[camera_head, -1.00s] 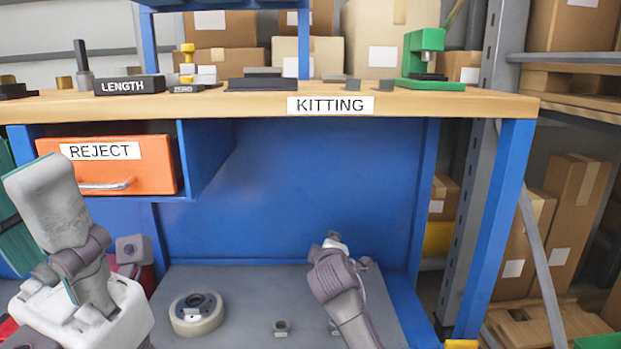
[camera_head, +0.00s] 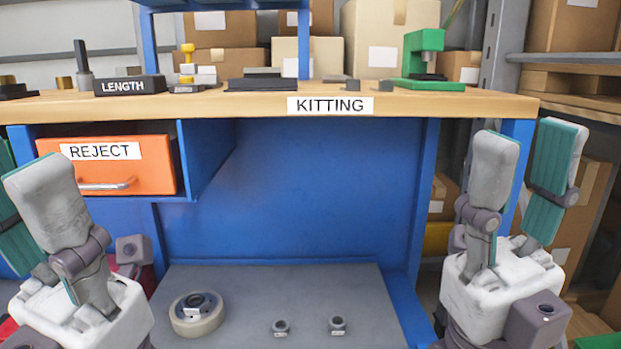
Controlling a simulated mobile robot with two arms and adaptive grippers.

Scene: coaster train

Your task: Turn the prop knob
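No part is marked as the prop knob, and I cannot tell which one it is. A pale wheel with a dark hub (camera_head: 197,314) lies on the grey lower shelf (camera_head: 260,285). Two small metal nut-like pieces, one left (camera_head: 281,328) and one right (camera_head: 337,325), stand on the same shelf. My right gripper (camera_head: 528,142) is raised at the right, in front of the bench leg, open and empty, fingers up. My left gripper (camera_head: 17,172) is at the left edge, fingers up and apart, partly cut off by the frame. Both are away from the shelf pieces.
The wooden bench top (camera_head: 420,104) carries a LENGTH block (camera_head: 129,86), a yellow-topped gauge (camera_head: 187,65) and a green press (camera_head: 422,60). An orange REJECT drawer (camera_head: 108,166) hangs below it. Boxes and racks stand at right. The space above the lower shelf is clear.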

